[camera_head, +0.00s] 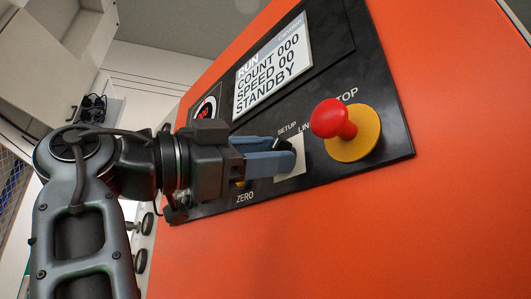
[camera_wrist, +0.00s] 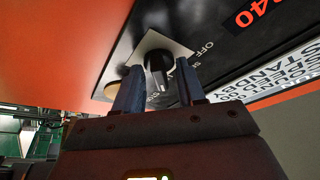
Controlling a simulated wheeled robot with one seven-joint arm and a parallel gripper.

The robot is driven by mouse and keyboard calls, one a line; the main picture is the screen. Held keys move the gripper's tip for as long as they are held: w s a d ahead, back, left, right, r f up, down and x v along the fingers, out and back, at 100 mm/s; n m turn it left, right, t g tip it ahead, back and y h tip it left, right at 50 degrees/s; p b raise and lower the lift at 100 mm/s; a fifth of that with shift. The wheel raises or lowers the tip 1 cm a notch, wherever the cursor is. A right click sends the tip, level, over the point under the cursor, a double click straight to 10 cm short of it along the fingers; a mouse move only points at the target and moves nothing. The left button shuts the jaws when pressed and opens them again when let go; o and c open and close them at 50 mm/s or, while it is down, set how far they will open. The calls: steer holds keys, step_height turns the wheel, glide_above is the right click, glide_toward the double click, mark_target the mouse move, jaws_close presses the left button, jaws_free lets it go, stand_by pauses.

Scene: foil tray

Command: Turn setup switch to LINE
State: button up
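The setup switch (camera_wrist: 157,66) is a dark knob with a pale pointer on a light square plate (camera_wrist: 152,42) in the wrist view. My gripper (camera_wrist: 159,72) has its two blue fingers apart, one on each side of the knob, with gaps visible. In the head view my gripper (camera_head: 290,156) reaches the plate (camera_head: 298,151) from the left and mostly hides the knob. The SETUP label and part of LINE show above the plate. The exact pointer setting is unclear.
A red mushroom STOP button (camera_head: 333,119) on a yellow base stands close right of my fingers. A yellowish round part (camera_wrist: 112,90) is beside the left finger in the wrist view. The display (camera_head: 272,65), reading STANDBY, is above on the black panel (camera_head: 385,125). The orange housing (camera_head: 400,230) is bare below.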

steer(key=v, duration=0.8)
steer(key=shift+p, duration=0.35)
